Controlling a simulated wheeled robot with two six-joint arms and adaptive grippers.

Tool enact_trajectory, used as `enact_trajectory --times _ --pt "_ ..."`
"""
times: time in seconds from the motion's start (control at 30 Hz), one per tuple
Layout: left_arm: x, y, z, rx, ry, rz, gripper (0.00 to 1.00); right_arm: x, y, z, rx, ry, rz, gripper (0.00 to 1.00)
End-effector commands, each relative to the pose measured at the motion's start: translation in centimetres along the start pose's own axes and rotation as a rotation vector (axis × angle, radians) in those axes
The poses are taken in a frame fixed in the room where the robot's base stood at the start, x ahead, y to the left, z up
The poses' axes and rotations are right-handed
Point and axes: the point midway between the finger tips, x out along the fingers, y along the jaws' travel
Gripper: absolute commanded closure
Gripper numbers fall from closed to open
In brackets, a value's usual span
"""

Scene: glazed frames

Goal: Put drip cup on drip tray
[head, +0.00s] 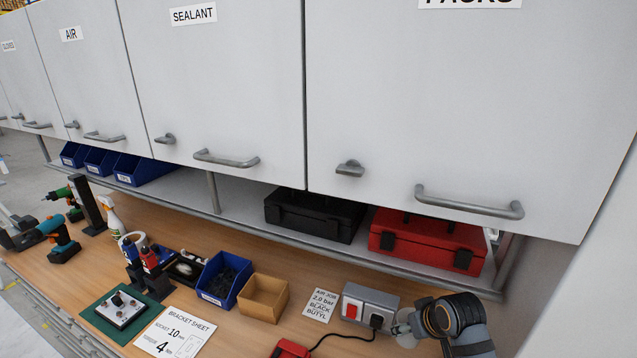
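My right arm comes in at the bottom right, and its gripper end (416,322) is beside the grey socket box. A small pale rounded thing (403,332) shows at that end, partly hidden by the arm. I cannot tell whether it is the drip cup or whether the gripper is shut on it. No drip tray can be made out. My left gripper is not clearly in view.
The wooden bench holds a blue bin (222,280), an open tan box (263,297), a socket box (368,305) with a black cable, and a green mat (95,318). Black (312,215) and red (428,240) cases fill the shelf beneath overhanging white cabinets (440,110).

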Motion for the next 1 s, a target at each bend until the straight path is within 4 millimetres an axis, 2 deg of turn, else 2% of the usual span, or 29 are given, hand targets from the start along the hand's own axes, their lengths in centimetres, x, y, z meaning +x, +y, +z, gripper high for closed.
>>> enact_trajectory --times 0.03,0.1,0.3,0.4,0.53,1.0 --pt "2.8 0.2 0.3 0.0 -0.001 0.0 0.6 -0.1 -0.6 0.4 -0.088 0.009 -0.038 0.63" --pt "4.3 0.4 0.5 0.0 -0.001 0.0 0.6 -2.1 -2.1 0.8 -0.225 0.007 -0.113 0.63" --pt "7.0 0.6 0.8 -0.001 -0.001 0.001 0.6 -6.5 -5.7 4.0 -0.535 -0.003 -0.289 0.63" --pt "7.6 0.7 0.8 0.0 -0.001 0.001 0.6 -7.8 -6.7 5.4 -0.625 -0.005 -0.345 0.63" --pt "7.8 0.7 0.8 0.0 -0.001 0.001 0.6 -8.6 -7.3 6.1 -0.672 -0.003 -0.38 0.63" --pt "7.7 0.7 0.8 0.0 -0.001 0.001 0.6 -8.9 -7.5 6.2 -0.679 0.0 -0.39 0.63"
